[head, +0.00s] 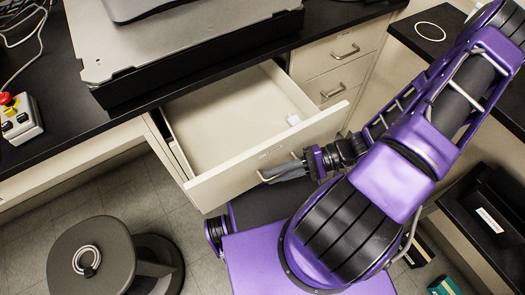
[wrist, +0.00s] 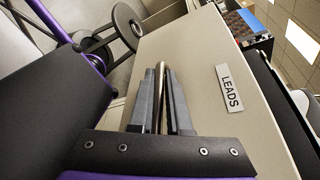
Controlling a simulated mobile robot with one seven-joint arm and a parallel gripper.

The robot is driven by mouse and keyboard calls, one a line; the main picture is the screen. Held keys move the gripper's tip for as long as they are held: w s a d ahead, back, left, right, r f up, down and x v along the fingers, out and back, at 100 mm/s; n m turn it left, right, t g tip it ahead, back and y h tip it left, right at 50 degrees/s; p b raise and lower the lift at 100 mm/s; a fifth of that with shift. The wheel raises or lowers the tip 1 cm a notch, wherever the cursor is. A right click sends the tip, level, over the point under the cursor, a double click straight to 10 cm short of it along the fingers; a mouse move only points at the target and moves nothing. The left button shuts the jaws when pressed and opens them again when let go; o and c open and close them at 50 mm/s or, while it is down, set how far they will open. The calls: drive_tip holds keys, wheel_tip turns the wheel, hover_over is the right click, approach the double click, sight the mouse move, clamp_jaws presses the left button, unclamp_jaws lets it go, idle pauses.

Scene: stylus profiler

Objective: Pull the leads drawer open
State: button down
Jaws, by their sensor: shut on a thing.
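The leads drawer (head: 231,118) is cream coloured and stands well open under the black bench top in the head view. In the wrist view the fingers (wrist: 162,100) lie on both sides of the bar. Part of the handle is hidden by the fingers.
Closed drawers (head: 337,66) with bar handles are to the right. A grey stool (head: 91,262) stands on the floor at the lower left. A red emergency button box (head: 18,117) and a grey instrument base (head: 180,35) sit on the bench. Black shelving (head: 490,215) is at the right.

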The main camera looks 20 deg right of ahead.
drive_tip(key=s+d, duration=0.2)
drive_tip(key=s, duration=0.4)
drive_tip(key=shift+s+f, duration=0.15)
drive_tip(key=shift+s, duration=0.15)
drive_tip(key=c, duration=0.9)
unclamp_jaws()
drive_tip(key=v, duration=1.7)
drive_tip(key=shift+d+r, duration=0.15)
drive_tip(key=shift+r, duration=0.1)
